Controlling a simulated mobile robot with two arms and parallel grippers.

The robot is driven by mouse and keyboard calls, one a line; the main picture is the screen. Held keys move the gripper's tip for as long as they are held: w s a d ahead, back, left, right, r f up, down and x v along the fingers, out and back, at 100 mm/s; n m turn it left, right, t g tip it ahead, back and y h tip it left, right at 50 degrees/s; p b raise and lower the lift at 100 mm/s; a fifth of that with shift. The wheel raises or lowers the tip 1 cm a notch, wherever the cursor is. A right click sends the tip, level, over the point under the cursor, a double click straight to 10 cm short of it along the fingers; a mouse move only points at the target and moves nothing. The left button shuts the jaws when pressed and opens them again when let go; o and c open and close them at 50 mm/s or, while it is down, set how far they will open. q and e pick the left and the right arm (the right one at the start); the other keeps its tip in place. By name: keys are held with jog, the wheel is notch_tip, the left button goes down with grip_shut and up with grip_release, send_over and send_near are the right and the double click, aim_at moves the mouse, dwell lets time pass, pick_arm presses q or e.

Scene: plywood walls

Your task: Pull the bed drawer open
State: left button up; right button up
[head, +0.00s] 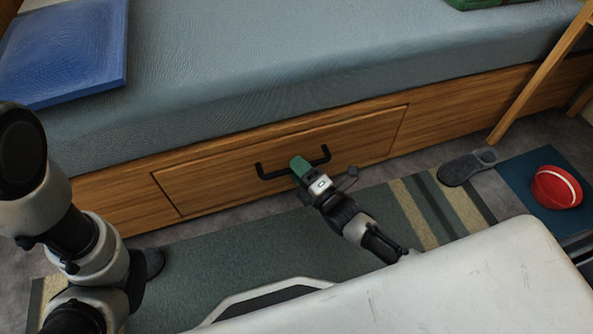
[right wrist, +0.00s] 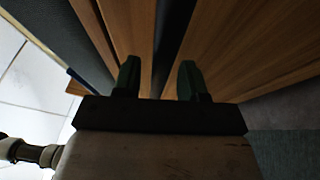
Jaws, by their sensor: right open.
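The bed drawer (head: 225,178) is a wide wooden front in the bed's side, and it looks flush with the frame around it. Its black bar handle (head: 268,174) sticks out near the middle. My right gripper (head: 299,165) is at the middle of the handle and hides part of the bar. In the right wrist view, the two green fingers of the gripper (right wrist: 158,80) are apart, with a dark strip between them. I cannot tell whether they touch the handle. My left arm shows at the left, but its gripper is out of the picture.
The bed's grey mattress (head: 300,55) lies above the drawer, with a blue cushion (head: 65,50) on it. A striped rug (head: 240,255) covers the floor in front. A dark slipper (head: 466,167), a red bowl-like object (head: 556,188) and a slanted wooden post (head: 535,75) are at the right.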

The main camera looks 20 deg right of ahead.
jog(key=shift+w+a+r, duration=0.1)
jog(key=shift+w+a, duration=0.05)
jog(key=shift+w, duration=0.15)
grip_shut()
